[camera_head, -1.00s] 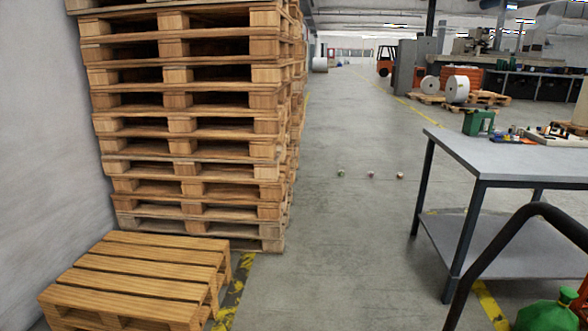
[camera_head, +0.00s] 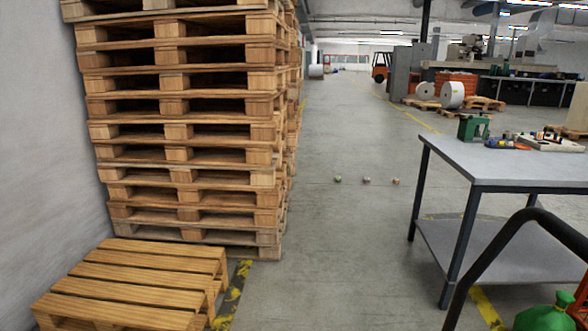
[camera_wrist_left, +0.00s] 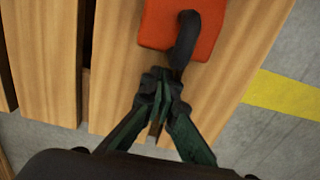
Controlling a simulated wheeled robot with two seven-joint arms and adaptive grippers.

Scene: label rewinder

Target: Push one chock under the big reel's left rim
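An orange-red block with a black curved handle, which looks like a chock (camera_wrist_left: 178,22), shows at the top of the left wrist view, over light wooden slats. The fingers of my left gripper (camera_wrist_left: 160,82) are dark green and come together at the lower end of that handle. They appear shut on it. Whether the block rests on the slats or hangs above them cannot be told. Neither gripper shows in the head view. Two white reels (camera_head: 452,95) stand far off at the right; I cannot tell whether either is the big reel.
A tall pallet stack (camera_head: 180,130) stands at the left wall, with a low pallet (camera_head: 140,275) before it. A grey table (camera_head: 510,165) with small items is at the right, behind a black curved bar (camera_head: 500,255). The floor (camera_head: 340,235) between is mostly clear, with three small objects further back.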

